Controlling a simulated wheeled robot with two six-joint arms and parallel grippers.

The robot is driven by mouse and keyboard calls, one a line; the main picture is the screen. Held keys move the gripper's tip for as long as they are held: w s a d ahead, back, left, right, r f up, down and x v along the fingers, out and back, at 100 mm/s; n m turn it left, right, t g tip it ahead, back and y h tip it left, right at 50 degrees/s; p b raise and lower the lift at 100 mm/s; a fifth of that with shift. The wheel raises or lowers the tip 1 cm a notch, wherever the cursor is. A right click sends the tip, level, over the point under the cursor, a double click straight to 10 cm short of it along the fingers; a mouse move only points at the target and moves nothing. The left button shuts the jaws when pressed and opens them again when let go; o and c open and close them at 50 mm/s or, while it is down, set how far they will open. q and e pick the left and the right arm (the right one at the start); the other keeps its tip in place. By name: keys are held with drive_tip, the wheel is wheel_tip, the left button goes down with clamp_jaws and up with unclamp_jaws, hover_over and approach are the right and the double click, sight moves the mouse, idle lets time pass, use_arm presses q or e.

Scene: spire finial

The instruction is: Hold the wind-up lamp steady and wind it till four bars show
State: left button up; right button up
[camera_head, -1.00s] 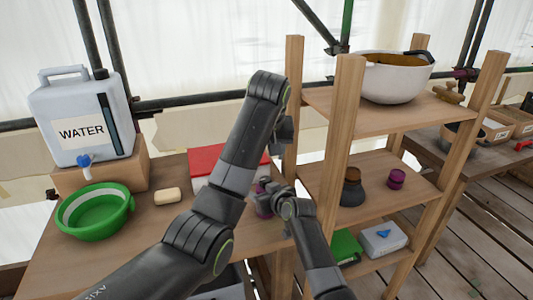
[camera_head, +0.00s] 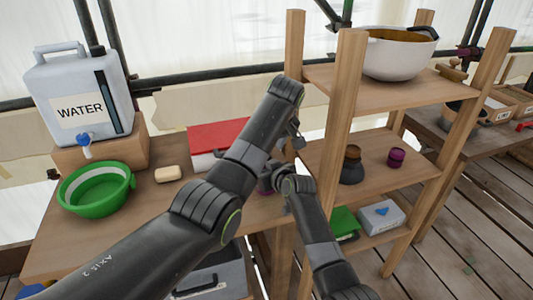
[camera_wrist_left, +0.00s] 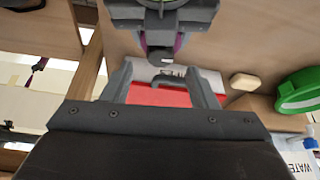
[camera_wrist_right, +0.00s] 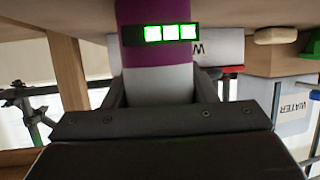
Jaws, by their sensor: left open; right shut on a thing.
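The wind-up lamp has a purple and white body and fills the top middle of the right wrist view (camera_wrist_right: 158,75). Its dark display shows three lit green bars beside a dark slot. My right gripper (camera_wrist_right: 160,98) is shut around the white part. In the head view only a purple bit of the lamp (camera_head: 264,187) shows behind my arms. My left gripper (camera_wrist_left: 163,88) is open, close to the lamp. A grey hooked piece, perhaps the crank (camera_wrist_left: 168,81), shows between its fingers, not gripped; whether they touch it I cannot tell.
A red-topped white box (camera_head: 218,136) lies behind my arms on the bench. A soap bar (camera_head: 168,174), green bowl (camera_head: 95,205) and water jug (camera_head: 78,107) stand left. A wooden shelf post (camera_head: 338,110) rises close to the right of my arms.

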use_arm(q)
drive_tip(key=shift+x, duration=2.05)
drive_tip(key=c, duration=1)
drive_tip(key=shift+m+h, duration=0.6)
drive_tip(key=shift+m, duration=1)
drive_tip(key=o, duration=1)
drive_tip(key=shift+t, duration=0.3)
drive_tip(key=shift+r, duration=0.15)
drive_tip(key=v, duration=1.1)
drive_tip(key=shift+r, duration=0.35)
